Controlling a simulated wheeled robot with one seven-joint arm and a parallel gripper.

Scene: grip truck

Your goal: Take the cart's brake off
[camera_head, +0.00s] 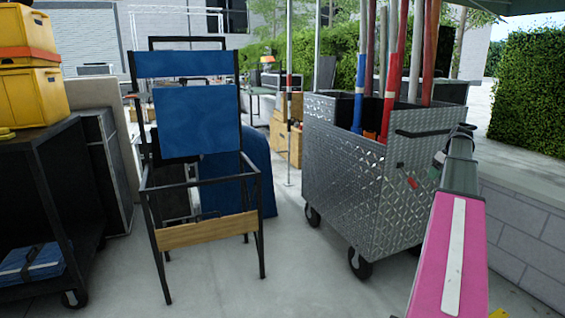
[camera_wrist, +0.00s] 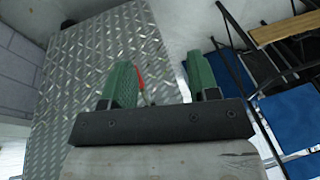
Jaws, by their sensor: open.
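The cart (camera_head: 335,165) is a diamond-plate metal box on black casters, standing right of centre in the head view. Its plate fills the left and middle of the wrist view (camera_wrist: 85,75). A small brake lever with a red grip (camera_head: 412,183) sticks out from its near end panel. The red lever also shows in the wrist view (camera_wrist: 140,77), in the gap between my green fingers and close to the left one. My gripper (camera_head: 437,165) is open and empty, just right of the lever in the head view. The lever's lower part is partly hidden in the wrist view.
A black push handle (camera_head: 425,132) sits on the panel above the lever. Long poles (camera_head: 392,80) stand upright in the cart. A blue folding chair (camera_head: 197,118) stands to the left, with free floor between. A low block wall (camera_head: 525,215) runs along the right.

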